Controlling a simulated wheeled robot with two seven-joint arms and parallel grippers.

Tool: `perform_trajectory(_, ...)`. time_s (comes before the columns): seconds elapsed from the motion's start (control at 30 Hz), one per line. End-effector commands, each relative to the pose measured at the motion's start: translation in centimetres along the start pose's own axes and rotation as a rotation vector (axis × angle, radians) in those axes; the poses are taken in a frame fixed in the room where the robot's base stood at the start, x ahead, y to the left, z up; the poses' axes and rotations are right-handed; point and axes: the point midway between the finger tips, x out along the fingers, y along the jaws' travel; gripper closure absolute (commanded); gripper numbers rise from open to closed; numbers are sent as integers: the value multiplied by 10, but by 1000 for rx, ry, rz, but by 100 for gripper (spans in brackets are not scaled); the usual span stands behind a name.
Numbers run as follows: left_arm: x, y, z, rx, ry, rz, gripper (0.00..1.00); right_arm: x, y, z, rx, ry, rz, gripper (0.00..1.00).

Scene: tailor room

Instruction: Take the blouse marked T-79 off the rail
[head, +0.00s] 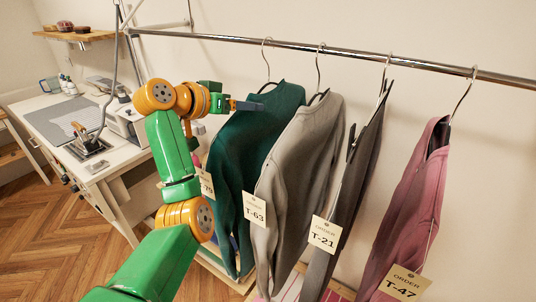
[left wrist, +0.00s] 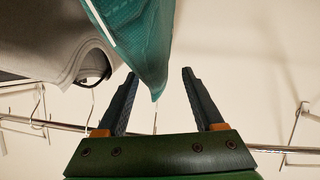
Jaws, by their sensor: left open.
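The dark green blouse (head: 252,135) hangs at the left end of the row, on a hanger on the rail (head: 345,58). My left gripper (head: 262,106) is at the blouse's upper left shoulder, just below the rail. In the left wrist view the blouse (left wrist: 142,45) comes in from the top, and its pointed shoulder reaches between the open fingers of the left gripper (left wrist: 160,74). I cannot tell whether a finger touches the cloth. My right gripper is not in view.
To the right hang a grey garment tagged T-63 (head: 300,140), a dark one tagged T-21 (head: 350,190) and a pink one tagged T-47 (head: 415,200). The grey one hangs close against the green blouse. A white work table (head: 30,118) with a sewing machine stands at left.

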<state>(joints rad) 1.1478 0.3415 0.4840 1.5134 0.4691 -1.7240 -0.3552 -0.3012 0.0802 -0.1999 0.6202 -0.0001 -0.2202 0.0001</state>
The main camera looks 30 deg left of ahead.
Motion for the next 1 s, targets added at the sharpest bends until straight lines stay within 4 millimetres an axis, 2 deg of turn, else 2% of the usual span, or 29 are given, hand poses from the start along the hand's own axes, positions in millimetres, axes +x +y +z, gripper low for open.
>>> perform_trajectory(0.03,5,1,-3,-2,-2,3,31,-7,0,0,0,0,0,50)
perform_trajectory(0.27,11,0,1,1,1,0,31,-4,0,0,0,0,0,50)
perform_trajectory(0.37,11,0,1,0,1,0,52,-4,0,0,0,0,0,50)
perform_trajectory(0.53,10,0,1,0,1,0,98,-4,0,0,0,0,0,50)
perform_trajectory(1.0,10,0,1,0,1,0,100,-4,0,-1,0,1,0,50)
